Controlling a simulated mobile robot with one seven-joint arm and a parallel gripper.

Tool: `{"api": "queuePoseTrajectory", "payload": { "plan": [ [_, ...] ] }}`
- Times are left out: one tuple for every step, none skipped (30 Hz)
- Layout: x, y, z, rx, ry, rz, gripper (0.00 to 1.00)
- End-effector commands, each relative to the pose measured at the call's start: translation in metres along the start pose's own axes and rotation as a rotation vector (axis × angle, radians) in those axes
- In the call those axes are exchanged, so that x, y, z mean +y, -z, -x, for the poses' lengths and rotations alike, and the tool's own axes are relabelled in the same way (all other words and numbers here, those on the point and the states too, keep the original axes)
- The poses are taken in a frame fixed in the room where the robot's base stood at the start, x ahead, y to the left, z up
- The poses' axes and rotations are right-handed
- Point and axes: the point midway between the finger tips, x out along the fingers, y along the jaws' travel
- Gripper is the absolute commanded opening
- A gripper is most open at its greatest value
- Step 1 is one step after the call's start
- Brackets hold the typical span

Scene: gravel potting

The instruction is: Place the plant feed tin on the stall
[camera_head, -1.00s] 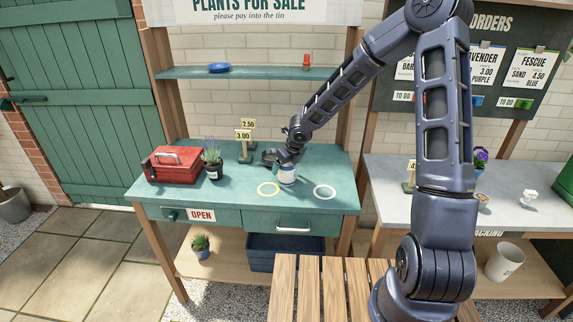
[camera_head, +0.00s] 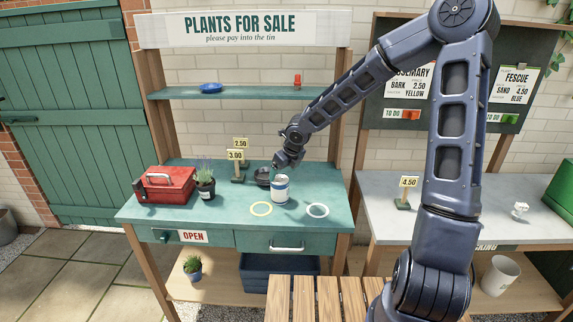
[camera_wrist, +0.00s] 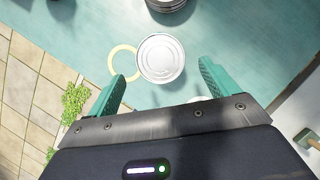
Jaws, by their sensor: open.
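The plant feed tin (camera_head: 280,189), a white can with a blue band, stands upright on the green stall top (camera_head: 215,212). In the wrist view its round silver lid (camera_wrist: 160,58) lies just beyond the fingertips, in line with the gap between them. My gripper (camera_head: 281,167) is just above and behind the tin in the head view. In the wrist view my gripper (camera_wrist: 162,72) has its two green fingers spread wide, with nothing held. The tin appears clear of both fingers.
On the stall are a yellow ring (camera_head: 261,209), a white ring (camera_head: 317,210), a dark round dish (camera_head: 263,177), a potted lavender (camera_head: 205,181), a red cash box (camera_head: 165,185) and price signs (camera_head: 236,156). A grey packing bench (camera_head: 450,215) stands right.

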Motion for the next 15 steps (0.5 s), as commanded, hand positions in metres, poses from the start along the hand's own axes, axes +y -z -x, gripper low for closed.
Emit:
{"api": "queuePoseTrajectory", "payload": {
  "plan": [
    [-0.002,0.000,0.005,0.000,0.002,-0.003,0.86],
    [-0.001,0.000,0.007,-0.001,0.002,-0.002,0.86],
    [-0.001,0.000,0.011,-0.001,0.002,-0.001,0.86],
    [-0.001,0.000,0.013,-0.001,0.002,-0.002,0.86],
    [-0.001,0.000,0.016,-0.001,0.001,-0.002,0.86],
    [-0.001,0.000,0.019,-0.001,0.001,-0.002,0.86],
    [-0.002,0.000,0.021,-0.001,0.001,-0.002,0.86],
    [-0.001,0.000,0.024,-0.001,0.001,-0.002,0.86],
    [-0.001,0.000,0.026,0.000,0.001,-0.002,0.86],
    [-0.001,0.000,0.028,0.000,0.001,-0.003,0.86],
    [-0.001,0.000,0.030,-0.001,0.001,-0.002,0.86],
    [-0.001,0.000,0.033,-0.001,0.001,-0.001,0.86],
    [-0.001,0.000,0.034,-0.001,0.001,-0.001,0.86],
    [-0.001,0.000,0.035,-0.001,0.001,-0.002,0.86],
    [-0.001,0.000,0.037,-0.001,0.001,-0.001,0.86]
  ]
}}
